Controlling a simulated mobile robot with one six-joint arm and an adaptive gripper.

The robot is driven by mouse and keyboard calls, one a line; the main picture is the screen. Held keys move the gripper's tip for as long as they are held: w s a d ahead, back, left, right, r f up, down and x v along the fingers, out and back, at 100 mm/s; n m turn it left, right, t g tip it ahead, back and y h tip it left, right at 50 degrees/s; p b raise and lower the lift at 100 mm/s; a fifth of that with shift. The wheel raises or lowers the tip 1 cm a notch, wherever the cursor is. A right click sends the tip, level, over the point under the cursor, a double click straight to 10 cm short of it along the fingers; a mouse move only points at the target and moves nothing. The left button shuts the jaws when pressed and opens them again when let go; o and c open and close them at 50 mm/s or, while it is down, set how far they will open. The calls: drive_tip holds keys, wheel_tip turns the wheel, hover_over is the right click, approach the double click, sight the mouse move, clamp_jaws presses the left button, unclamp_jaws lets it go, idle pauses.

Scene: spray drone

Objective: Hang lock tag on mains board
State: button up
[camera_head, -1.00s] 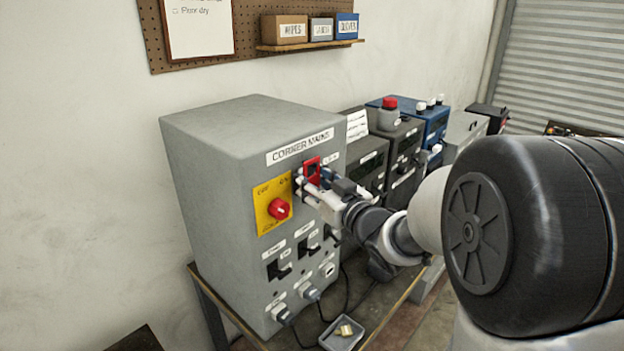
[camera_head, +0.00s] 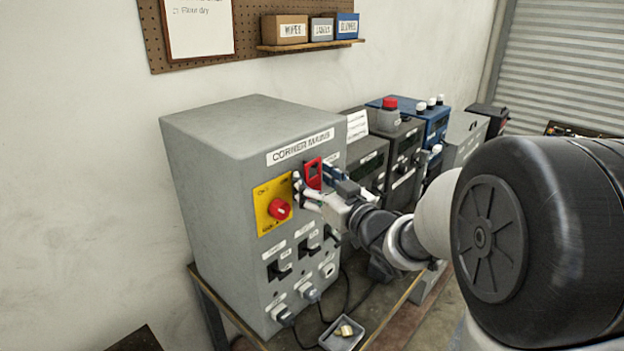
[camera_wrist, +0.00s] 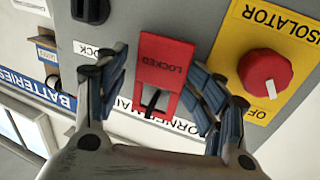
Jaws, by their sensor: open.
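The red lock tag (camera_head: 313,173) is at the upper right of the front of the grey mains board (camera_head: 230,170), below the "CORNER MAINS" label. In the wrist view the tag (camera_wrist: 163,72) shows the word "LOCKED", upside down, and a dark hook shows in its slot. The tag appears to hang on that hook. My gripper (camera_head: 318,185) is at the board's face. In the wrist view its fingers (camera_wrist: 160,85) are open, one on each side of the tag, with a gap on the left; the right finger is close to the tag's edge.
A red isolator knob (camera_head: 279,209) on a yellow plate sits left of the tag. Black switches (camera_head: 279,269) and plugs are below. A small tray (camera_head: 342,333) with a brass-coloured item stands on the table. Other dark and blue units (camera_head: 433,125) stand to the right.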

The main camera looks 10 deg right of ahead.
drive_tip(key=s+d+f+m+g+h, duration=0.25)
drive_tip(key=s+d+h, duration=0.2)
drive_tip(key=s, duration=0.55)
drive_tip(key=s+d+f+m+g+h, duration=0.1)
drive_tip(key=s+d+m+g+h, duration=0.25)
drive_tip(key=s, duration=0.65)
drive_tip(key=s+a+f+n+g, duration=0.1)
drive_tip(key=s+a+f+g, duration=0.1)
drive_tip(key=s, duration=0.6)
drive_tip(key=s+a+f+g+y, duration=0.1)
drive_tip(key=s+a+f+g, duration=0.2)
drive_tip(key=s, duration=0.6)
drive_tip(key=shift+a+f+n+g+y, duration=0.35)
drive_tip(key=shift+a+g, duration=0.25)
drive_tip(key=shift+a, duration=0.4)
drive_tip(key=shift+r, duration=0.15)
